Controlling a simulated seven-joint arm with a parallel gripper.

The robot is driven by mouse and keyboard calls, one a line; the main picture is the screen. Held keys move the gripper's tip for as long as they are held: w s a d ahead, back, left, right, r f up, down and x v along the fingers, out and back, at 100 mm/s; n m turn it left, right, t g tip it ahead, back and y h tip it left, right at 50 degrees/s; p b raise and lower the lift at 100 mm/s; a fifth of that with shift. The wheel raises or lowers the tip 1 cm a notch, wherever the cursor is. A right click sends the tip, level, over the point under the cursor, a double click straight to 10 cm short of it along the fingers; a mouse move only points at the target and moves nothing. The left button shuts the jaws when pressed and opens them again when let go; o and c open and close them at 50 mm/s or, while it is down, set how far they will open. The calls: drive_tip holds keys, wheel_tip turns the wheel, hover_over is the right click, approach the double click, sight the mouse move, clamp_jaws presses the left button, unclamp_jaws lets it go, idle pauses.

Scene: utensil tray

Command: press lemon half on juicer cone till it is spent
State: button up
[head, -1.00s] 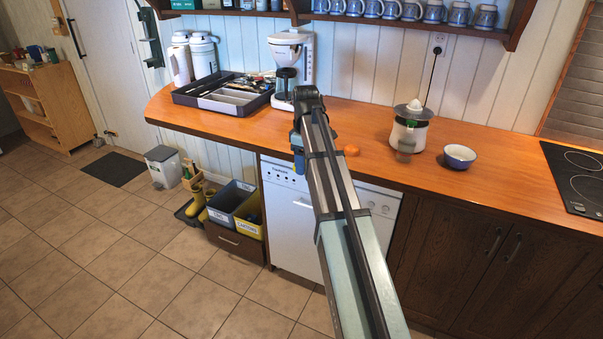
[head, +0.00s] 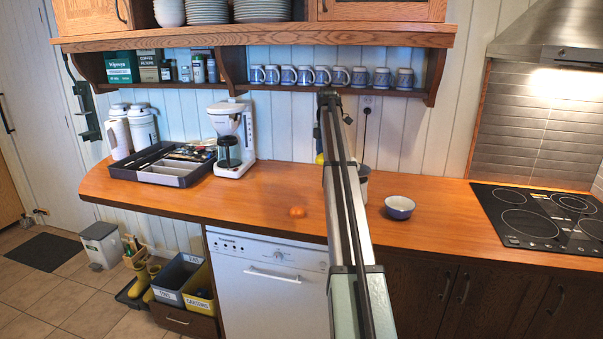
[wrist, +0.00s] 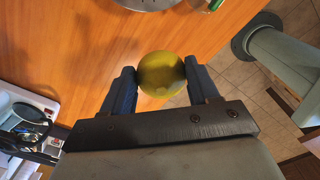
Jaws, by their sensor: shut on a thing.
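My gripper (wrist: 159,72) is shut on a yellow lemon half (wrist: 161,74), with one dark blue finger on each side of it. In the head view my arm hides most of the gripper; a small patch of yellow shows beside it. The wooden counter lies below the lemon half, which is held clear of it. The juicer (head: 364,171) is almost wholly hidden behind my arm in the head view, with only a sliver at the arm's right edge. Its cone cannot be seen there.
An orange, rounded piece (head: 297,211) lies on the counter left of my arm. A coffee maker (head: 232,138) and utensil tray (head: 152,176) stand left, a cooktop (head: 541,216) right. A mug shelf (head: 415,95) hangs above.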

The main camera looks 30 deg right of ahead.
drive_tip(key=d+r+n, duration=0.1)
drive_tip(key=d, duration=0.3)
drive_tip(key=d+r+n, duration=0.1)
drive_tip(key=d+r, duration=0.1)
drive_tip(key=d, duration=0.3)
drive_tip(key=d+r, duration=0.2)
drive_tip(key=d, duration=0.2)
drive_tip(key=shift+s+d+r+n, duration=0.15)
drive_tip(key=shift+s+d+n, duration=0.05)
drive_tip(key=shift+n, duration=0.2)
drive_tip(key=shift+f, duration=3.55)
drive_tip(key=shift+f, duration=0.5)
idle(2.2)
